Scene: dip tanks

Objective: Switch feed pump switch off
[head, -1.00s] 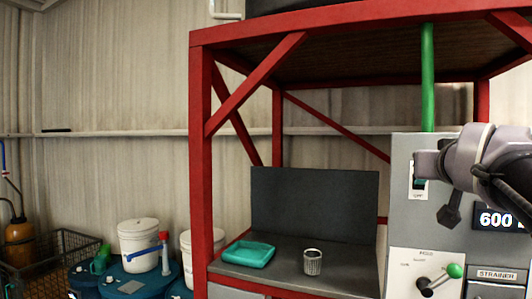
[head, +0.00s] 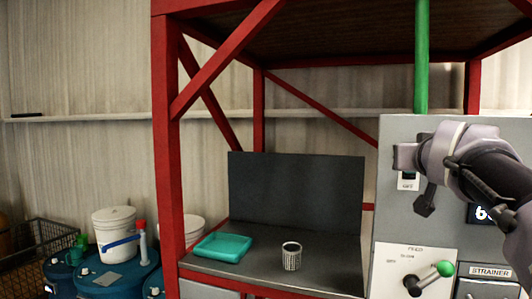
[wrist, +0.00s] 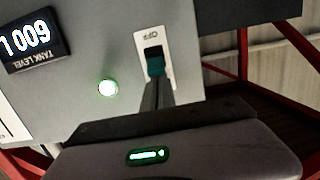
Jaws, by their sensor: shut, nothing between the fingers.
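The feed pump switch is a teal rocker (wrist: 156,66) on a white plate (wrist: 140,42) marked OFF in the wrist view, which shows the panel upside down. In the head view only the lower part of the plate (head: 408,184) shows; my gripper hides the rest. My gripper (head: 398,157) is shut and empty in front of the plate. In the wrist view its dark closed fingertips (wrist: 153,85) point at the rocker and overlap its near end. I cannot tell whether they touch it.
The grey control panel (head: 393,135) carries a lit round lamp (wrist: 107,88), a tank level display (wrist: 36,42) and a green-knobbed feed lever (head: 443,268). A red frame (head: 168,150) stands left, with a teal tray (head: 222,247) and ribbed cup (head: 291,257) on its shelf.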

